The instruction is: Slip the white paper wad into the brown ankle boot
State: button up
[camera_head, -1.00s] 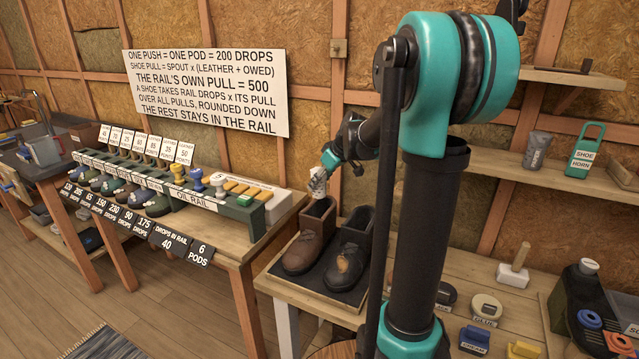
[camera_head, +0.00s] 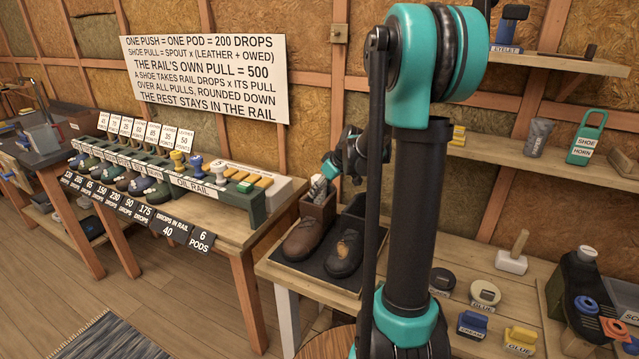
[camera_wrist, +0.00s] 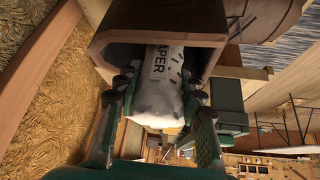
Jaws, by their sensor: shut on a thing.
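The white paper wad (camera_wrist: 160,88), marked with dark lettering, is held between the fingers of my gripper (camera_wrist: 158,95). In the wrist view its far end is at the open top of the brown ankle boot (camera_wrist: 110,40), partly inside the opening. In the head view the wad (camera_head: 318,187) shows upright at the top of the brown boot (camera_head: 304,238). My gripper (camera_head: 330,170) is just above and behind the boot shaft, partly hidden by the arm. How deep the wad sits is hard to tell.
A darker boot (camera_head: 346,247) stands right beside the brown one on a black mat (camera_head: 318,277). The oil rail (camera_head: 200,185) stands on the bench to the left. A mallet (camera_head: 513,255) and labelled tins (camera_head: 486,293) lie on the bench at the right.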

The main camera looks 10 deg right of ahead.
jog(key=shift+f, duration=0.25)
jog(key=o, duration=0.9)
jog(key=v, duration=1.2)
jog(key=s+f+m+h, duration=0.1)
jog(key=s+f+m, duration=0.1)
jog(key=s+f, duration=0.3)
jog(key=s+f+m+h, duration=0.1)
jog(key=s+f+m, duration=0.2)
jog(key=s+f, duration=0.3)
jog(key=s+f+m+g+h, duration=0.1)
jog(key=s+f, duration=0.4)
jog(key=s, duration=0.9)
jog(key=shift+s+f+m+h, duration=0.1)
jog(key=shift+m+h, duration=0.2)
jog(key=shift+m, duration=0.25)
jog(key=shift+s+f+m+h, duration=0.1)
jog(key=shift+m+h, duration=0.2)
jog(key=shift+m, duration=0.25)
